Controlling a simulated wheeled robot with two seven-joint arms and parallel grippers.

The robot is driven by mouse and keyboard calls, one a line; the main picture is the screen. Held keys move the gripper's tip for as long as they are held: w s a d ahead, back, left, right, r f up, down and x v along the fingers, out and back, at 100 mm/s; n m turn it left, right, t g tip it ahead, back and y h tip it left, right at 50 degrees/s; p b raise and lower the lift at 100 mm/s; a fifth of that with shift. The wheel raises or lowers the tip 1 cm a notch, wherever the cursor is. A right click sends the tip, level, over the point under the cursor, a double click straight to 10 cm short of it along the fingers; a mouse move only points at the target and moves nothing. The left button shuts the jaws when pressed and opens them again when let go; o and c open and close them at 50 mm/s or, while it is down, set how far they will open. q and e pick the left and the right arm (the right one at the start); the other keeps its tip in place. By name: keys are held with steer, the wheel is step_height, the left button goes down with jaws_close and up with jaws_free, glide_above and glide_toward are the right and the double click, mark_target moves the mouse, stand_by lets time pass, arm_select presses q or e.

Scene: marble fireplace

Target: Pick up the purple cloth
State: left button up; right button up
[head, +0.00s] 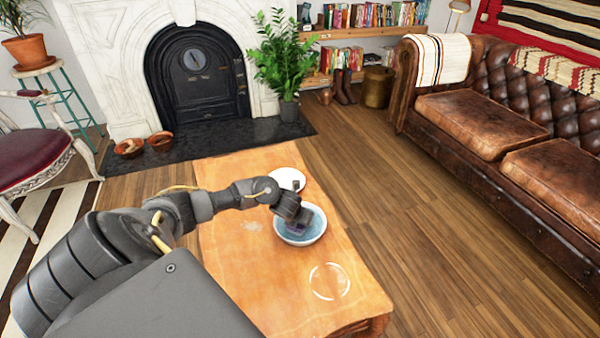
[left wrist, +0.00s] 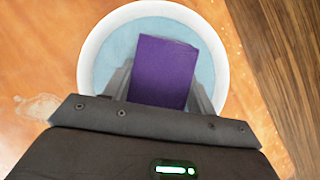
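The purple cloth (left wrist: 163,70) is a flat, folded rectangle in the white-rimmed bowl with a light blue inside (left wrist: 88,50). In the head view the bowl (head: 318,236) stands on the wooden table, and my gripper hides most of the cloth. My left gripper (head: 297,222) reaches down into the bowl. In the left wrist view its fingers (left wrist: 163,92) are spread wide, one on each side of the near part of the cloth. I cannot tell whether they touch it. My right gripper is not in view.
A white plate (head: 287,178) lies behind the bowl on the wooden table (head: 230,268). A clear, ring-like round item (head: 329,281) is near the front right. A leather sofa (head: 490,140) stands to the right, with open floor between.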

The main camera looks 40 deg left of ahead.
arm_select(q)
steer(key=c, duration=0.4)
steer(key=shift+c, duration=0.2)
steer(key=shift+r, duration=0.1)
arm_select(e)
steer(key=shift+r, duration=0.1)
